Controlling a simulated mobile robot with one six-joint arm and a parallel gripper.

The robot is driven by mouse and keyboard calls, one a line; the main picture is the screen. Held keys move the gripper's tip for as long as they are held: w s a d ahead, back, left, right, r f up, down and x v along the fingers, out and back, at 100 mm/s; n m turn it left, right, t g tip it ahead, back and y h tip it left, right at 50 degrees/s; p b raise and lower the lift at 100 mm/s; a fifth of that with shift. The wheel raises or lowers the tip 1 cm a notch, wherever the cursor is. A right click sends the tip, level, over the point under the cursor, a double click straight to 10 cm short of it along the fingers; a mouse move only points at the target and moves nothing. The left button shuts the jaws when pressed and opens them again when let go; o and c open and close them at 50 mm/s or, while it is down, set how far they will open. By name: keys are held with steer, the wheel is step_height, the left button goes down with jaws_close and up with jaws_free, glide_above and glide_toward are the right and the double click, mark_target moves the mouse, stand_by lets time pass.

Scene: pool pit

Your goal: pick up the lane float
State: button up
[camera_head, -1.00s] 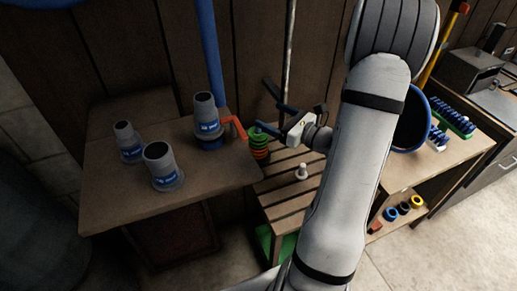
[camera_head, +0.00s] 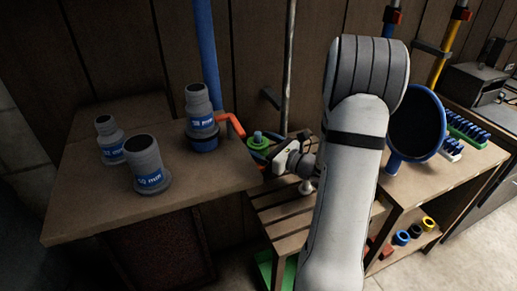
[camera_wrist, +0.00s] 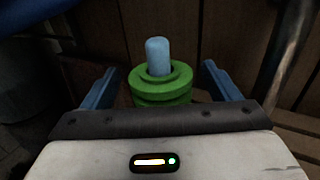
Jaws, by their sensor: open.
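The green lane float (camera_wrist: 160,84) is a ringed disc around a light blue peg (camera_wrist: 158,56), upright in the wrist view. In the head view the float (camera_head: 257,146) shows behind the left table's right edge, by the low slatted bench. My gripper (camera_wrist: 160,90) is open, with one blue finger on each side of the float and a gap at each side. In the head view my gripper (camera_head: 266,150) reaches the float from the right. The float's lower part is hidden behind the gripper body.
Several grey pipe fittings (camera_head: 146,163) stand on the left table (camera_head: 70,222). An orange-red handle (camera_head: 232,125) is close by the float. A thin upright pole (camera_head: 288,70) rises behind it. A round blue-rimmed dark object (camera_head: 416,124) stands on the right.

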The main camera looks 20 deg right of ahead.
mark_target(253, 138)
steer(key=x, duration=0.3)
steer(key=shift+w, duration=0.15)
steer(key=shift+c, duration=0.2)
steer(key=c, duration=1.1)
steer(key=shift+r, duration=0.1)
step_height(253, 138, up, 18)
steer(key=p, duration=0.3)
stand_by(0.3)
